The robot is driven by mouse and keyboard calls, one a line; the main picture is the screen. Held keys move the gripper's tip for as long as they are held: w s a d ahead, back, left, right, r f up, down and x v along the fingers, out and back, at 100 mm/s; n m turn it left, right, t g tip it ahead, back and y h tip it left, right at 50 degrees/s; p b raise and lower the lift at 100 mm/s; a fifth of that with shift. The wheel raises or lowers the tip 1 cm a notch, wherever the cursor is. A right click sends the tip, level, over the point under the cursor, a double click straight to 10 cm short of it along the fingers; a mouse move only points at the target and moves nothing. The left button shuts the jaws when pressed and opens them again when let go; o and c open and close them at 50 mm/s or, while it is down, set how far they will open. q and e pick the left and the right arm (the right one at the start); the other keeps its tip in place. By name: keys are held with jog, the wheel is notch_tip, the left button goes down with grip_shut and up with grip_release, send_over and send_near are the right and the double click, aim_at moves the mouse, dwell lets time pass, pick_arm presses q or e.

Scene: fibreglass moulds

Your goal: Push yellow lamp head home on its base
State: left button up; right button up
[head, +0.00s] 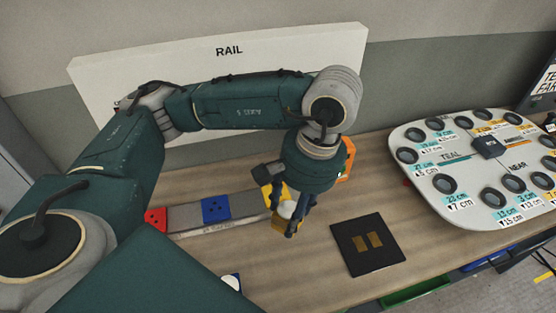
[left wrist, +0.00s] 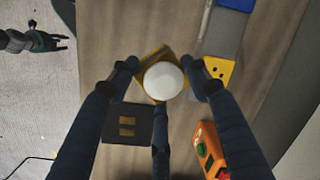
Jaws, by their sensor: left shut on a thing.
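My left gripper (head: 290,222) is shut on the yellow lamp head (left wrist: 153,55), a yellow block with a white dome. The head view shows part of the lamp head (head: 279,223) between the fingers. The yellow base (left wrist: 219,71), a flat plate with dark holes, sits at the end of the rail (head: 185,219). In the left wrist view the lamp head is left of the base, apart from it in the picture and turned at an angle to it. In the head view the gripper partly hides the base. My right gripper (left wrist: 55,41) shows small at the upper left, away from the lamp parts.
The rail also bears a blue base (head: 216,210) and a red base (head: 155,220). An orange box (left wrist: 207,150) with a green button stands near the yellow base. A black pad (head: 350,235) with two gold strips lies right of the gripper. A labelled board (head: 440,160) is farther right.

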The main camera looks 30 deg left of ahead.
pick_arm(q)
jog(key=shift+w+n, duration=0.1)
jog(key=shift+n, duration=0.4)
jog(key=n, duration=0.5)
jog(key=shift+w+a+g+h+p, duration=0.2)
jog(key=shift+w+g+h+p, duration=0.1)
jog(key=shift+w+p, duration=0.05)
jog(key=n, duration=0.4)
jog(key=w+a+n+h, duration=0.1)
jog(key=n, duration=0.1)
jog(key=shift+r+p, duration=0.1)
jog(key=shift+p, duration=0.2)
jog(key=w+a+r+n+t+p, duration=0.1)
jog(key=a+n, duration=0.3)
jog(key=n, duration=1.2)
jog(key=w+a+n+t+h+p, duration=0.1)
jog(key=w+a+n, duration=0.3)
jog(key=n, duration=1.3)
jog(key=shift+w+r+n+t, duration=0.3)
jog(key=shift+w+r+t, duration=0.1)
jog(key=shift+t, duration=0.2)
pick_arm(e)
jog(key=r, duration=0.3)
jog(key=shift+s+d+r, duration=0.3)
jog(key=shift+s+r, duration=0.05)
jog(key=shift+s, duration=0.05)
pick_arm(q)
jog(key=shift+f, duration=0.1)
pick_arm(e)
jog(key=shift+a, duration=0.15)
